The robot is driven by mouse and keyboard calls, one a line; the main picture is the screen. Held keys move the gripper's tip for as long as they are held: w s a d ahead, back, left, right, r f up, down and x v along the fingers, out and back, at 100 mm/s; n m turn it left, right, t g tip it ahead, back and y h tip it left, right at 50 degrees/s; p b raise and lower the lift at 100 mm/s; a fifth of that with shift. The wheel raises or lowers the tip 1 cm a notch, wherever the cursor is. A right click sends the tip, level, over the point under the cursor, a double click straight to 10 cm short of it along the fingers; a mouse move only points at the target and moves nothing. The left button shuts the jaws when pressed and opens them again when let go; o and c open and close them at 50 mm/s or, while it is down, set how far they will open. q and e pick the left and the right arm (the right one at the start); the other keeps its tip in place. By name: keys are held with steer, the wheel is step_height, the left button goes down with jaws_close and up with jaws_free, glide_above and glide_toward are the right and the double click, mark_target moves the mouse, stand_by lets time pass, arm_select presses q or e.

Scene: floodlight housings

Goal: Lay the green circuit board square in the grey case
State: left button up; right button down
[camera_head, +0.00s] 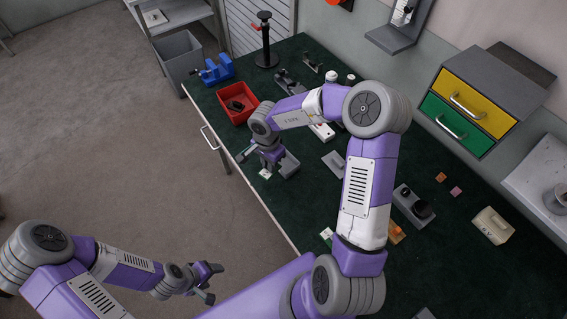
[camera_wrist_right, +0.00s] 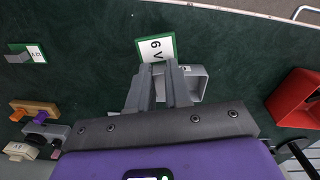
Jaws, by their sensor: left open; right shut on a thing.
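The green circuit board (camera_wrist_right: 157,48), with a white label reading 6 V, is at the fingertips of my right gripper (camera_wrist_right: 166,66), which is shut on it. The board also shows in the head view (camera_head: 265,174) near the table's front edge. The open grey case (camera_wrist_right: 198,86) is right beside and partly behind the fingers; in the head view the case (camera_head: 290,164) is just right of the right gripper (camera_head: 268,162). The fingers hide part of both, and I cannot tell the board's height above the case. My left gripper (camera_head: 212,283) is open and empty, away from the table.
Another green-edged piece labelled 12 V (camera_wrist_right: 34,53) lies off to the left in the wrist view. A red bin (camera_head: 237,101) and blue vise (camera_head: 213,70) stand near the far end. A flat grey plate (camera_head: 334,163) lies past the case. Other devices (camera_head: 412,206) are further right.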

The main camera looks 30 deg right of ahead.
mark_target(283, 164)
steer(key=w+d+m, duration=0.5)
steer(key=d+m, duration=0.3)
steer(key=m, duration=1.2)
step_height(283, 164, down, 9)
steer(key=shift+s+a+r, duration=0.1)
steer(key=shift+s+a, duration=0.05)
steer(key=shift+s, duration=0.1)
steer(key=c, duration=1.3)
jaws_free()
steer(key=shift+c, duration=0.2)
step_height(283, 164, up, 12)
steer(key=p, duration=0.1)
